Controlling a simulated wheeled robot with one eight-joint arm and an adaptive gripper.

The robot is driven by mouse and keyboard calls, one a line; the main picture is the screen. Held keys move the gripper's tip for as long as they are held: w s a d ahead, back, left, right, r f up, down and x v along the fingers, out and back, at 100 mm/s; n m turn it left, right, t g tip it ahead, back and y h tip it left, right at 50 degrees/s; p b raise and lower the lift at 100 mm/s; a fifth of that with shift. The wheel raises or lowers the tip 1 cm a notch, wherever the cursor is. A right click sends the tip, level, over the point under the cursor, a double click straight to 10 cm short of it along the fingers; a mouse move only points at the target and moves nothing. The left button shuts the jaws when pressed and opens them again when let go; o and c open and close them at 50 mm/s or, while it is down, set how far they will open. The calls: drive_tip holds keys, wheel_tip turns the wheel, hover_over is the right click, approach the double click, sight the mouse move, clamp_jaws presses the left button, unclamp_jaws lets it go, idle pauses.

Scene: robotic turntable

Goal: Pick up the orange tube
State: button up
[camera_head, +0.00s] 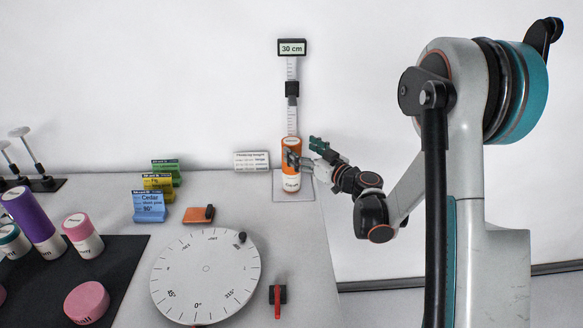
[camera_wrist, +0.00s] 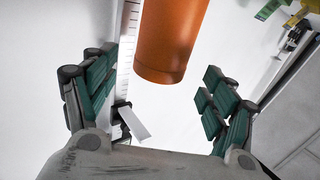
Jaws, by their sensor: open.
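The orange tube (camera_head: 291,147) stands upright at the back of the table, at the foot of the measuring column. Its lower part is white with dark lettering. My gripper (camera_head: 303,151) is at the tube from the right, and one finger overlaps the tube in the head view. In the wrist view the orange tube (camera_wrist: 172,38) hangs into the picture from the top, between the two green-padded fingers of my gripper (camera_wrist: 160,105). Gaps show on both sides of it, so the fingers are open. The tube's far end is out of the wrist view.
The height gauge (camera_head: 291,92) reads 30 cm and rises behind the tube. A white turntable disc (camera_head: 205,277) lies in front, with a red-handled lever (camera_head: 277,300) beside it. Cards (camera_head: 149,206) stand left. A dark mat (camera_head: 125,250) holds pink, purple and teal containers.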

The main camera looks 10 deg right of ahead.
sight(291, 140)
drive_tip(key=shift+b+x, duration=0.75)
drive_tip(key=shift+x, duration=1.95)
drive_tip(key=shift+s+r, duration=0.1)
drive_tip(key=shift+r, duration=0.05)
drive_tip(key=c, duration=1.8)
drive_tip(key=shift+o, duration=0.2)
